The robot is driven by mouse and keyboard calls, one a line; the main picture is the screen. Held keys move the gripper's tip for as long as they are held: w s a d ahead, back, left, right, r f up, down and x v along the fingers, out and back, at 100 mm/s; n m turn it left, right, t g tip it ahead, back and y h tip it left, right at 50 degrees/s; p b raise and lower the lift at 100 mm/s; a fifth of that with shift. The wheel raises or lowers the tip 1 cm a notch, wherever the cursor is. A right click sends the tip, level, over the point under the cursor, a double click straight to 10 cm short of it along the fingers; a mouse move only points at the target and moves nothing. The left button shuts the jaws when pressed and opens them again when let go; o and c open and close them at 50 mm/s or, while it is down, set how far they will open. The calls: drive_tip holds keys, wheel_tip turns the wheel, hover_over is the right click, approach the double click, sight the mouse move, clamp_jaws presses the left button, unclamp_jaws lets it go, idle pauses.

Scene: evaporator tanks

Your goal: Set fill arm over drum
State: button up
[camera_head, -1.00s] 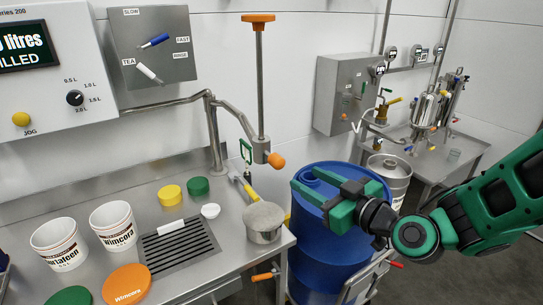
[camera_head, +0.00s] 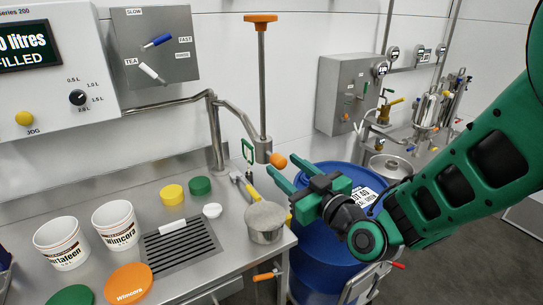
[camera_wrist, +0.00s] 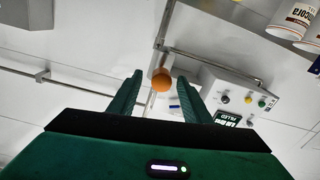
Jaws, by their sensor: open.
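The fill arm (camera_head: 236,112) is a grey jointed pipe from the wall above the bench. It ends in a vertical rod with an orange top cap and an orange knob (camera_head: 278,161) at its lower end. The blue drum (camera_head: 325,245) stands on the floor right of the bench. My gripper (camera_head: 278,175) is open and empty, its fingertips just right of and below the orange knob, over the drum's near-left side. In the wrist view the orange knob (camera_wrist: 162,80) appears between the two open fingers, beyond their tips; contact is not visible.
A metal saucepan (camera_head: 266,221) sits at the bench's right edge. Two white tubs (camera_head: 115,225), coloured lids and a drain grille (camera_head: 178,248) lie on the bench. A steel keg (camera_head: 390,168) stands behind the drum. A grey floor area lies to the right.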

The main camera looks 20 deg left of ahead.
drive_tip(key=x, duration=0.7)
drive_tip(key=shift+a+r, duration=0.1)
